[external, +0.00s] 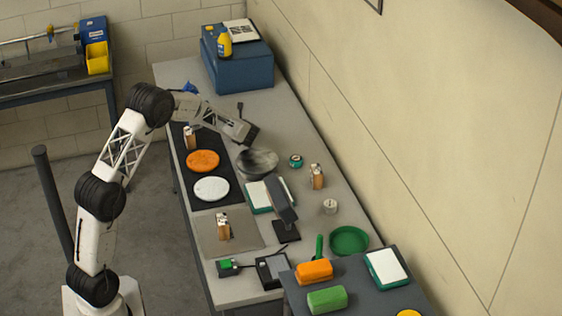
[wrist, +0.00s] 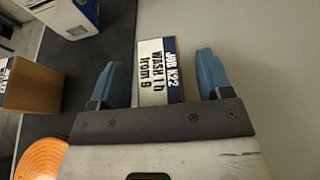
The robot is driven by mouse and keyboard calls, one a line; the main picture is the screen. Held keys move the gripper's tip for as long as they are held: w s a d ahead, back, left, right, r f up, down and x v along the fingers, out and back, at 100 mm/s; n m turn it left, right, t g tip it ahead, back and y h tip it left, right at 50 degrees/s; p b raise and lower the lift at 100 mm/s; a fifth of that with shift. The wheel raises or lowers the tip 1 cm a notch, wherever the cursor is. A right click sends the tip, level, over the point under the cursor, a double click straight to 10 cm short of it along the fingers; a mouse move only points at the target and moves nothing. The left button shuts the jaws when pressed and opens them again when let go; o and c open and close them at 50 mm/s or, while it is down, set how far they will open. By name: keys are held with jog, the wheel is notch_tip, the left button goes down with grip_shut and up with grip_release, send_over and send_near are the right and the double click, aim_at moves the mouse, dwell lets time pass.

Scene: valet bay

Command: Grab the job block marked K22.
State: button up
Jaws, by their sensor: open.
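A block with a white and dark blue label reading "JOB K22 WASH 1h from 9" (wrist: 157,75) stands in the wrist view between the two blue fingers of my gripper (wrist: 161,62). The fingers are open, with a gap on each side of the block. In the external view my gripper (external: 251,137) is low over the bench past the dark mat, and I cannot make out the K22 block there; the arm may hide it. A second labelled wooden block (wrist: 30,86) is at the left of the wrist view; its marking is not readable.
An orange disc (external: 203,160) and a white disc (external: 211,189) lie on the dark mat. A grey bowl (external: 258,163) stands close to my gripper. Other labelled blocks stand on the bench at the right (external: 317,177) and front (external: 223,227). A blue case (external: 240,72) is at the back.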

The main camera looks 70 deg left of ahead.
jog(key=shift+a+f, duration=0.2)
jog(key=shift+a, duration=0.15)
dwell(0.3)
jog(key=c, duration=1.1)
jog(key=shift+o, duration=0.2)
jog(key=shift+r, duration=0.1)
jog(key=shift+r, duration=1.45)
jog(key=shift+s+d+r, duration=0.15)
jog(key=shift+s+r, duration=0.05)
jog(key=shift+r, duration=0.05)
jog(key=s+d, duration=0.3)
jog(key=s+d+r, duration=0.1)
jog(key=s+d, duration=0.7)
jog(key=shift+r, duration=0.2)
